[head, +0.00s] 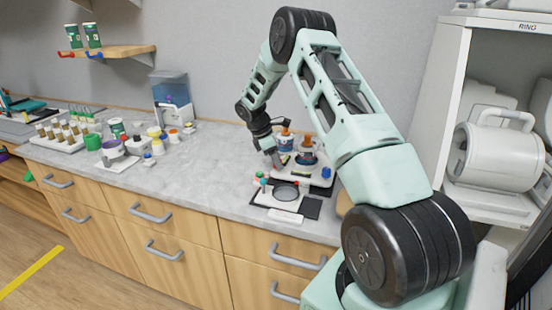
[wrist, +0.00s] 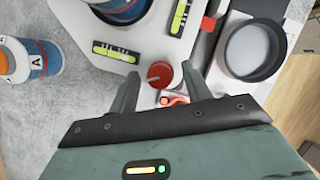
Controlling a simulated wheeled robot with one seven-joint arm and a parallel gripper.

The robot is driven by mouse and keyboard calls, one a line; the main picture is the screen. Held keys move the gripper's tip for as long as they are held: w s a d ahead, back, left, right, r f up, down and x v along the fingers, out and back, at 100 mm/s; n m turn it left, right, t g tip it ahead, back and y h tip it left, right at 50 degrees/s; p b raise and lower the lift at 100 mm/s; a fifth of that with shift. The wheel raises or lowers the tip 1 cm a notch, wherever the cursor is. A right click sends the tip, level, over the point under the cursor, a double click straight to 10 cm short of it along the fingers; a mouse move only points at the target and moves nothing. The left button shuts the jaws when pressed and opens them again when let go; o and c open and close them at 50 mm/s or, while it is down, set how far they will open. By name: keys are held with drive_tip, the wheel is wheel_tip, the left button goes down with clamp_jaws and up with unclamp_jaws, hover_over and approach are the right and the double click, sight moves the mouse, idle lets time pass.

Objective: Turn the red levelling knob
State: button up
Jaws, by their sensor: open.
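The red levelling knob (wrist: 159,74) is a small round knob with a pale line on its top, at the near corner of a white device base (wrist: 140,45) in the wrist view. My gripper (wrist: 158,82) is open, with one finger on each side of the knob and a visible gap on both sides. I cannot tell the height between the fingertips and the knob. In the head view my gripper (head: 272,158) is over the left part of the white base (head: 312,178). The red knob cannot be made out clearly there.
Yellow-green level vials (wrist: 110,52) sit on the base. A small orange-red piece (wrist: 174,100) lies just below the knob. A blue jar with an orange lid (wrist: 30,60) stands left. A round dish (wrist: 250,50) lies right.

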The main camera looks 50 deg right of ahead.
drive_tip(key=c, duration=1)
drive_tip(key=m+y, duration=0.1)
drive_tip(key=m, duration=0.2)
drive_tip(key=m+g+y, duration=0.1)
drive_tip(key=m, duration=0.2)
drive_tip(key=shift+w+d, duration=0.15)
drive_tip(key=shift+w, duration=0.05)
drive_tip(key=m+y, duration=0.1)
drive_tip(key=m, duration=0.3)
drive_tip(key=shift+d, duration=0.1)
drive_tip(key=shift+m+y, duration=0.8)
drive_tip(key=shift+m, duration=0.7)
